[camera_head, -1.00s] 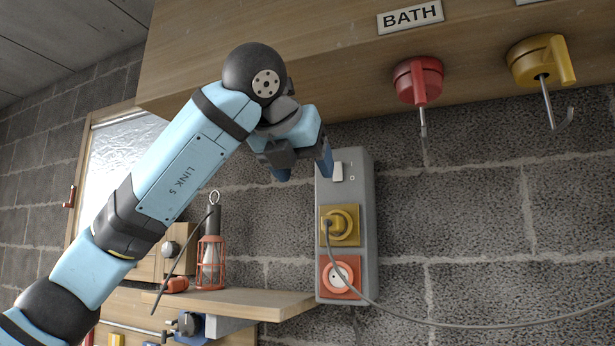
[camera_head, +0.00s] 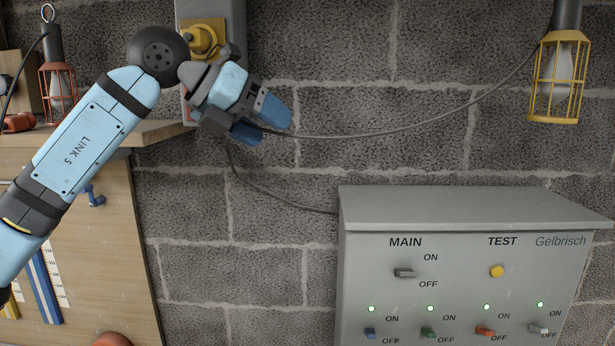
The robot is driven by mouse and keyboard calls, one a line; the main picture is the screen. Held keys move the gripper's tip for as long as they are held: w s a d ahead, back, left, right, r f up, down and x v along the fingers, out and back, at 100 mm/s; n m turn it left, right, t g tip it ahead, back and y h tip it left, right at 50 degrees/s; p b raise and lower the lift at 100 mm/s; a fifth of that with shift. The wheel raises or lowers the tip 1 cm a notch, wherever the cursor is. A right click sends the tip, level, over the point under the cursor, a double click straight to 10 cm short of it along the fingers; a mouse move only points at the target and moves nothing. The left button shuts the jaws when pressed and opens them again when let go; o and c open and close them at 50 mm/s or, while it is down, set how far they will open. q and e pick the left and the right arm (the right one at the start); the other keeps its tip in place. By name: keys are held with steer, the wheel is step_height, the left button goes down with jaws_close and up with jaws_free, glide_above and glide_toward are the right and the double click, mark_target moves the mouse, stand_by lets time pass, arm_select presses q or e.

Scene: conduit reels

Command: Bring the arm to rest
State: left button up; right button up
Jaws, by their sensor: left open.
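My left arm comes in from the left, its light blue link (camera_head: 80,150) slanting up to a dark round joint. My left gripper (camera_head: 264,121) points right and slightly down, with its two blue fingers apart and nothing seen between them. It is in front of the block wall, at the lower right of the grey socket panel (camera_head: 238,20), and hides part of that panel. A grey cable (camera_head: 400,131) passes behind the fingers; whether they touch it I cannot tell. My right gripper is not in view.
A grey control box (camera_head: 440,208) with MAIN and TEST controls and several lit green lamps stands lower right. A yellow caged lamp (camera_head: 560,80) hangs upper right. A red caged lamp (camera_head: 58,88) is above the wooden shelf (camera_head: 160,132) at left.

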arm_select(q)
steer(key=s+d+f+n+g+h, duration=0.1)
steer(key=s+d+f+g+h, duration=0.15)
steer(key=f+h, duration=0.35)
steer(key=s+d+f+n+g+h, duration=0.1)
steer(key=d+f+g+h, duration=0.15)
steer(key=f, duration=0.55)
steer(key=s+a+f+n+t+y+p, duration=0.15)
steer(key=a+f+n+t, duration=0.35)
steer(key=f+n+t, duration=0.55)
steer(key=a+f+n+t+y+p, duration=0.1)
steer(key=a+f+n+t+y, duration=0.2)
steer(key=a+f+n+t, duration=0.7)
steer(key=s+a+f+n+g+y, duration=0.1)
steer(key=s+f+n+g+y, duration=0.4)
steer(key=s+f+n, duration=0.3)
steer(key=s+a+f+n+g+y, duration=0.1)
steer(key=s+f+n+g+y, duration=0.3)
steer(key=s+f+n, duration=0.4)
steer(key=s+f+y, duration=0.1)
steer(key=s+f, duration=0.3)
steer(key=f, duration=0.3)
steer(key=s+f+p, duration=0.1)
steer(key=s+f, duration=0.2)
steer(key=f, duration=0.5)
steer(key=shift+s+a+f+n+g+y, duration=0.15)
steer(key=shift+s+a+n+g+y, duration=0.2)
steer(key=shift+s+y, duration=0.05)
steer(key=shift+c, duration=0.2)
